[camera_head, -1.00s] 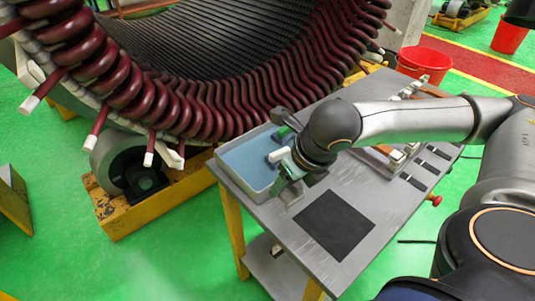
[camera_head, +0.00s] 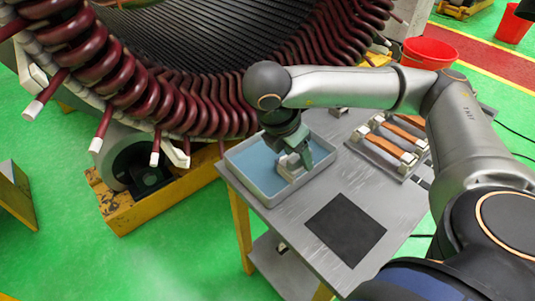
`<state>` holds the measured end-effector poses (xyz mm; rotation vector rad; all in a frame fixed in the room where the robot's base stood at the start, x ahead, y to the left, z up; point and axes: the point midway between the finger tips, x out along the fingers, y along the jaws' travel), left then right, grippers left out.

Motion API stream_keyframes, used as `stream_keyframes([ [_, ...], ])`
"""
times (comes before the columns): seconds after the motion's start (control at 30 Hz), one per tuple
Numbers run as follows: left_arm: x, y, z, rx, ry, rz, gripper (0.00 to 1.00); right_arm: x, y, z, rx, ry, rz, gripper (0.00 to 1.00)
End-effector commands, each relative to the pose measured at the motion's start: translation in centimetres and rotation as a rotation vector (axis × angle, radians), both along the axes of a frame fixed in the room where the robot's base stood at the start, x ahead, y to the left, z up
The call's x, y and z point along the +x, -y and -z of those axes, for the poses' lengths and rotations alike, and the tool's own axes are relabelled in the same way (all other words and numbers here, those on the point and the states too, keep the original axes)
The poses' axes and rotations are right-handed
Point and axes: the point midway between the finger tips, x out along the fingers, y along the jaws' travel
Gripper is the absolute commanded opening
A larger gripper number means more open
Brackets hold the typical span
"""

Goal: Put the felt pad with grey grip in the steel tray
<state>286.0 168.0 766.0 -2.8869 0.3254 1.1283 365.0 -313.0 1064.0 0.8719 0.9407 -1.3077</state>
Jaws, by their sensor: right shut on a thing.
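The steel tray (camera_head: 247,187) has a pale rim and a blue floor, and it sits at the left end of the grey cart top. My right gripper (camera_head: 293,164) points down into the tray's right part. It is shut on a small pale grey-white block, which I take to be the felt pad with grey grip (camera_head: 289,168). The fingers partly hide the pad. I cannot tell whether its underside touches the tray floor. My left gripper is not in view.
A black mat (camera_head: 345,229) lies on the cart top in front of the tray. A rack with brown bars (camera_head: 391,144) stands to the right. The large stator with dark red coils (camera_head: 190,95) rises behind the tray. A red bucket (camera_head: 428,52) is farther back.

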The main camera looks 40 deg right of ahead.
Motion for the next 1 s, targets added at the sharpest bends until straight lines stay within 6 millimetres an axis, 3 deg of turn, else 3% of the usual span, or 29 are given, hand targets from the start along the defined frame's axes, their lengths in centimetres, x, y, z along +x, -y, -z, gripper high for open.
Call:
stream_keyframes([
  [0.3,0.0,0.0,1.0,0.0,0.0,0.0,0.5,6.8,-1.2,3.4,0.004,-0.004,-0.003,0.0],
  [0.4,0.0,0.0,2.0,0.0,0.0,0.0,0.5,8.4,-1.4,5.8,0.005,-0.007,-0.002,0.0],
  [0.5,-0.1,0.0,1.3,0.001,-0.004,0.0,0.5,9.8,-1.5,6.7,0.002,-0.005,-0.003,0.0],
  [0.83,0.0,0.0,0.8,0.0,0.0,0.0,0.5,11.9,-1.8,9.2,0.001,-0.001,-0.005,0.0],
  [1.0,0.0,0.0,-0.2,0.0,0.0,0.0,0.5,11.7,-1.7,11.5,-0.001,-0.004,-0.004,0.0],
])
